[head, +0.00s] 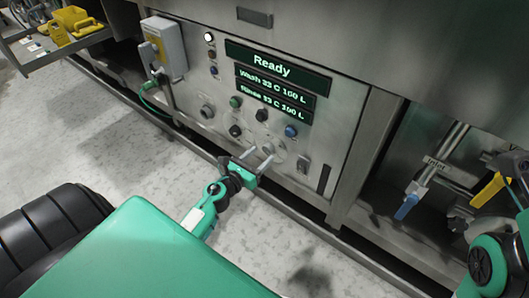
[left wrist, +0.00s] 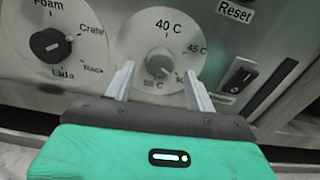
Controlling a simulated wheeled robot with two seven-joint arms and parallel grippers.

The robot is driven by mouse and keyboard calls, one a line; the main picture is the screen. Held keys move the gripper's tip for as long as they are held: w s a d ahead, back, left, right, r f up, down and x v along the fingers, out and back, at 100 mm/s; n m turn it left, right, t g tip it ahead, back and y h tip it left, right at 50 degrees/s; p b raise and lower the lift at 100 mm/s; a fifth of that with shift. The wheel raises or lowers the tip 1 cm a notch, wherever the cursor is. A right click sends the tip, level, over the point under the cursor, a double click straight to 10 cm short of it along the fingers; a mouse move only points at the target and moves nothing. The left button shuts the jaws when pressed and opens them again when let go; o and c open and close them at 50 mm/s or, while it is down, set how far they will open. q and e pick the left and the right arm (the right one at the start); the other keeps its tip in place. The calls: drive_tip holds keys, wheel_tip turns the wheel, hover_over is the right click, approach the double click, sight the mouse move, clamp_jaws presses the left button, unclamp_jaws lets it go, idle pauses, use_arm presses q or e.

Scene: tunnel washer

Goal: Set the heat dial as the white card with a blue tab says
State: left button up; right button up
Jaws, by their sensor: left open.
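The heat dial (left wrist: 160,62) is a pale round plate with a grey knob, marked 40 C at the top and 45 C at the right, with 55 C near the bottom. Its pointer setting is too small to read surely. My left gripper (left wrist: 159,88) is open, its two fingers on either side of the lower dial, with nothing held. In the head view the left gripper (head: 260,157) is just in front of the dial (head: 268,147). I cannot tell whether the fingers touch it. A white card with a blue tab cannot be made out. My right gripper is not in view.
A black selector knob (left wrist: 50,46) marked Foam, Crate and Lids is left of the dial. A black rocker switch (left wrist: 238,75) is at the right. A display (head: 272,60) reads Ready. A shelf (head: 55,53) with yellow items is upper left; a blue-handled valve (head: 406,207) is right.

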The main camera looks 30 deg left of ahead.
sight(266, 151)
use_arm(q)
drive_tip(key=shift+w+d, duration=0.1)
drive_tip(key=shift+w, duration=1.5)
drive_tip(key=c, duration=1)
